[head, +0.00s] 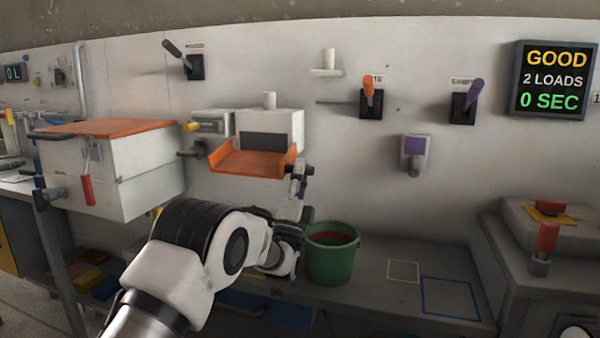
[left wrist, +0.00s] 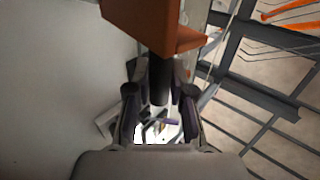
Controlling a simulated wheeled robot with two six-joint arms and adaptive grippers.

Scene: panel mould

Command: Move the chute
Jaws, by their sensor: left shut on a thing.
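The orange chute (head: 250,163) is a shallow tray with raised sides, sticking out from the wall below a white box. My left gripper (head: 301,173) is at the chute's right front corner, reaching up from below. In the left wrist view the chute's orange side (left wrist: 150,25) fills the top middle. A dark round handle (left wrist: 160,78) comes down from it between the fingers of my left gripper (left wrist: 160,97), which is shut on this handle. The gripper partly hides the handle in the head view. My right gripper is not in view.
A green bucket (head: 331,258) with reddish contents stands on the bench below right of the chute. A white cabinet (head: 110,165) with an orange top is at left. Wall levers with orange (head: 369,86) and purple (head: 473,93) handles are at right. The bench around the blue outline (head: 450,281) is clear.

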